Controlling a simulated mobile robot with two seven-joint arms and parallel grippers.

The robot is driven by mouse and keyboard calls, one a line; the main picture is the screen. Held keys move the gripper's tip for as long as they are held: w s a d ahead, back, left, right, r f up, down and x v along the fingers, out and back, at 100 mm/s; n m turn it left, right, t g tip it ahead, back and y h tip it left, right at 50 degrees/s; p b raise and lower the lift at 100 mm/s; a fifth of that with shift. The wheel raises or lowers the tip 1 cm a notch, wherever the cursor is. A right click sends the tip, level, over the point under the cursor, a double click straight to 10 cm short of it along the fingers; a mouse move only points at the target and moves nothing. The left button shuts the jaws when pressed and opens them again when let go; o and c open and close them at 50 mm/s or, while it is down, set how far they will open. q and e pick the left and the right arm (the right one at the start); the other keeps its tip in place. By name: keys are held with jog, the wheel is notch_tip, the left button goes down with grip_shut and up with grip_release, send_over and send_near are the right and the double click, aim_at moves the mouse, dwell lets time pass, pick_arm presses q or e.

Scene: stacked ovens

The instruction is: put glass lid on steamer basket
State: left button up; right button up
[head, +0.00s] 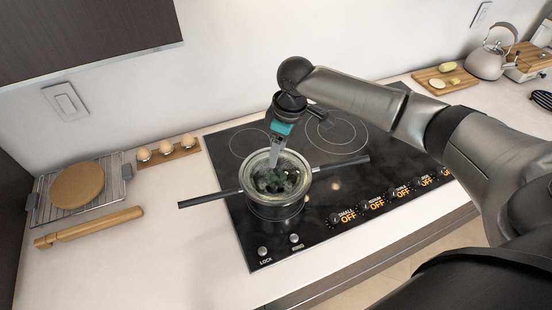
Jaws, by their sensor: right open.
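A steel pot with the steamer basket (277,197) stands on the black cooktop. Dark green pieces show inside its round rim. One dark handle sticks out to the left and another to the right. The top has a hazy, glassy look that could be the glass lid, but I cannot tell for sure; no separate lid shows elsewhere. My right gripper (273,152) points down over the back of the pot's rim, open, with its fingertips very near the top. Whether it touches is unclear. My left gripper is out of view.
A round wooden board (77,186) lies on a wire rack at left, with a rolling pin (88,228) in front. Eggs sit in a wooden holder (168,152). A kettle (489,62) and cutting board (444,81) stand at back right. The front-left counter is clear.

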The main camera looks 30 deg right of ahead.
notch_tip(320, 180, up, 7)
jog(key=shift+s+d+f, duration=0.15)
jog(key=shift+s+d, duration=0.2)
jog(key=shift+s, duration=0.05)
jog(key=shift+s, duration=0.1)
